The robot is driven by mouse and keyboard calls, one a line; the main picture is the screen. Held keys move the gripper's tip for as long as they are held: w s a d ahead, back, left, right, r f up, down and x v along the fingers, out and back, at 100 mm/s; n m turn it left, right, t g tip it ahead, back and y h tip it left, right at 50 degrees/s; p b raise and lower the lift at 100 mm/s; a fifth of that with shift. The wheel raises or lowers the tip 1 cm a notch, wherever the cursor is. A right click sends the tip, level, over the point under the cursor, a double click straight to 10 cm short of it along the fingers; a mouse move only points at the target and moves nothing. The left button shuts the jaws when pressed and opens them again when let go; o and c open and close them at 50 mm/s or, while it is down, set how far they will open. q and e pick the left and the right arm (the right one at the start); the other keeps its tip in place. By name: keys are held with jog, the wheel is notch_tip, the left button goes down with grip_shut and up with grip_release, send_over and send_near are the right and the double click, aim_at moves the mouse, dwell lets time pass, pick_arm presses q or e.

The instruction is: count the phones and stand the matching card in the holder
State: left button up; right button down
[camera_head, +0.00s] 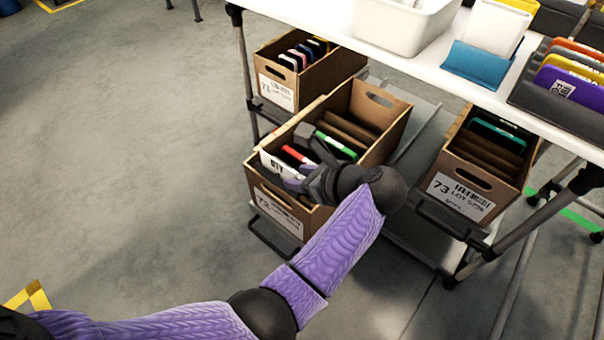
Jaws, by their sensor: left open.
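My left gripper (298,160) is open over the front of the middle carton (276,211), labelled 72. Its fingers are near a red-edged item (297,154) and a white card marked QTY (277,167); contact cannot be told. A green-edged item (336,145) and brown dividers stand behind. The left carton (276,92), labelled 71, holds several thin phone-like items (301,58). The right carton (459,194), labelled 73, shows a teal-edged item (497,135) among dividers. On the table, a blue holder (483,64) has white cards (497,27) in it. My right gripper is out of view.
The cartons sit tilted on a low shelf under the white table (408,52). A white bin (405,22) and a dark rack (548,110) of coloured cards stand on top. The table edge overhangs the cartons. Floor at left is clear.

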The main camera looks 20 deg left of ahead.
pick_arm(q)
notch_tip(320, 180, up, 10)
jog(key=p, duration=0.5)
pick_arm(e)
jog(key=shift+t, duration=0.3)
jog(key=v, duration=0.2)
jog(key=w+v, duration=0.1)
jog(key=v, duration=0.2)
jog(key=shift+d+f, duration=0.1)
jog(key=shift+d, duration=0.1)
pick_arm(q)
jog(key=shift+r+p, duration=0.1)
jog(key=shift+p, duration=0.25)
notch_tip(320, 180, up, 7)
jog(key=p, duration=0.4)
jog(key=shift+p, duration=0.3)
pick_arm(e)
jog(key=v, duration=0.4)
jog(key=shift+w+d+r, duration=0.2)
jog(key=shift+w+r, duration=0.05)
